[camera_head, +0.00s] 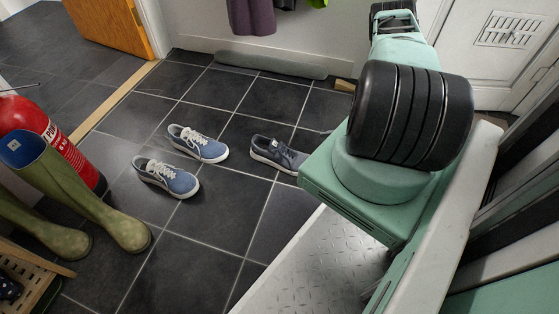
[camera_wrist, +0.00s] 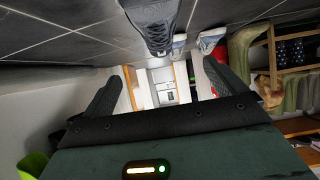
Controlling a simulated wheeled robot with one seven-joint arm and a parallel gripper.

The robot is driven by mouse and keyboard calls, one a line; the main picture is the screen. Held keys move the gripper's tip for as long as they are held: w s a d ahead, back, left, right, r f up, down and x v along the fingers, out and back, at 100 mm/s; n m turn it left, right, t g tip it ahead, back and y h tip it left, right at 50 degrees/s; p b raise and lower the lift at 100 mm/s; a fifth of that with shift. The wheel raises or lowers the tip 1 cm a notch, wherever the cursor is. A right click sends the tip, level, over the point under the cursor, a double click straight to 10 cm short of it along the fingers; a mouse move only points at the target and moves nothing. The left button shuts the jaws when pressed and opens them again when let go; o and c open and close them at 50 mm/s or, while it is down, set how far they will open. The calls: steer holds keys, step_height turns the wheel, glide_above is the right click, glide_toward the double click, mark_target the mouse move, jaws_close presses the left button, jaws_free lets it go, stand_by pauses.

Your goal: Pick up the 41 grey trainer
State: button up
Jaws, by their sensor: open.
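A dark grey trainer with a pale sole (camera_head: 276,154) stands on the tiled floor, its right end partly hidden by my arm. No size number is readable on it. In the upside-down wrist view, a dark grey laced trainer (camera_wrist: 155,22) is at the top middle. My gripper (camera_wrist: 163,84) is open and empty in the wrist view, with the trainer outside the gap between its fingers. The head view hides my gripper behind my arm. Two blue trainers with white soles, one farther (camera_head: 199,143) and one nearer (camera_head: 167,177), stand left of the grey one.
Green wellies (camera_head: 88,195) lean at the left by a red fire extinguisher (camera_head: 52,140) and a wooden rack (camera_head: 28,275). A grey draught roll (camera_head: 270,65) lies along the back wall. An orange-brown door (camera_head: 112,22) stands at the back left. Floor in front of the trainers is clear.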

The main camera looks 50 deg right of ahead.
mark_target(290, 150)
steer(key=b+x, duration=0.4)
steer(key=x, duration=0.6)
steer(key=shift+w+f+b, duration=0.15)
steer(key=shift+b, duration=0.2)
steer(key=b+x, duration=0.4)
steer(key=shift+f, duration=0.45)
steer(key=shift+w+a, duration=0.1)
steer(key=shift+w, duration=0.2)
steer(key=c, duration=1.2)
steer(key=shift+c, duration=0.2)
steer(key=shift+r, duration=0.2)
